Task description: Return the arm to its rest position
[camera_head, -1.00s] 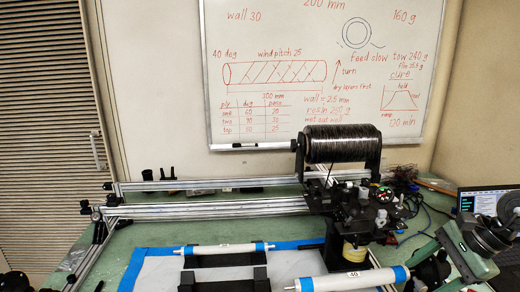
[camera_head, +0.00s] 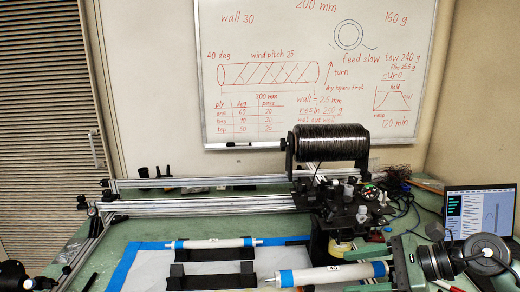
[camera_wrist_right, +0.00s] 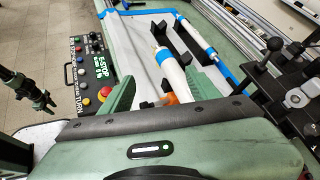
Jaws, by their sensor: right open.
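The front white tube (camera_head: 335,273) has blue bands and a small label. It lies at the front of the bench in the head view. A second white tube (camera_head: 215,243) with blue bands rests on black cradles behind and left of it. My right gripper (camera_head: 402,260) is open at the right end of the front tube. In the right wrist view, the front tube (camera_wrist_right: 172,72) runs between and beyond my green fingers; contact cannot be judged. A dark arm end at the left of that view seems to be my left gripper (camera_wrist_right: 35,95); its jaws are unclear.
A black tow spool (camera_head: 330,142) stands on the winding rig behind the tubes, with aluminium rails (camera_head: 200,204) reaching left. A laptop (camera_head: 482,213) stands at the right. A control box (camera_wrist_right: 98,72) with a red stop button sits at the bench edge.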

